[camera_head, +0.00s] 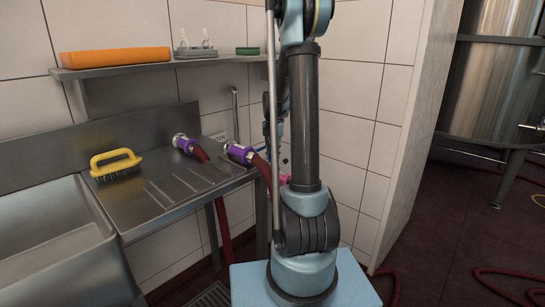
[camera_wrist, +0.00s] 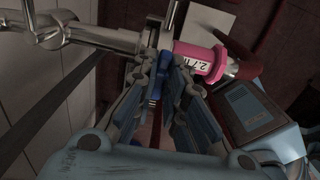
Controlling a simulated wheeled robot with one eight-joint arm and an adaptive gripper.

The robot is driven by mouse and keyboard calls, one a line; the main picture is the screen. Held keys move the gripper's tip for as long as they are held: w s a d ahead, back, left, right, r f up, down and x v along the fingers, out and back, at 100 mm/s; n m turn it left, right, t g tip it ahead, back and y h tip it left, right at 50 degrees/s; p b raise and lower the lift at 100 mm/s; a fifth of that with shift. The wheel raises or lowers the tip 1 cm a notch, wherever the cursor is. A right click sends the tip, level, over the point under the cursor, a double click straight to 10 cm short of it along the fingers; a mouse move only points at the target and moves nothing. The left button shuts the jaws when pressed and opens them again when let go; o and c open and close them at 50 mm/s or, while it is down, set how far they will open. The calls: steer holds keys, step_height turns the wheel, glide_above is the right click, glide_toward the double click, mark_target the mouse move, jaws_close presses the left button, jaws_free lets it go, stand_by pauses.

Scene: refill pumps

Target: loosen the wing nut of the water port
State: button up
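In the wrist view a small blue part (camera_wrist: 154,90), which looks like the wing nut, shows between the two fingers of my gripper (camera_wrist: 162,64). The fingertips are near each other, on either side of it, just below a metal pipe fitting (camera_wrist: 108,36). I cannot tell whether the fingers press on the blue part or stand slightly apart from it. A pink collar (camera_wrist: 203,60) with a white label lies just right of the fingertips. In the head view my arm hides the gripper and most of the port; a "WATER" sign (camera_head: 217,137) shows on the wall.
A steel drainboard (camera_head: 150,205) holds a yellow-handled brush (camera_head: 116,164) and two purple hose couplings (camera_head: 184,143) (camera_head: 238,152). A blue-grey boxy device (camera_wrist: 255,108) stands close to the right finger.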

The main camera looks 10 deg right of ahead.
steer(key=o, duration=0.3)
step_height(320, 180, up, 12)
steer(key=shift+a+f, duration=0.1)
stand_by(0.6)
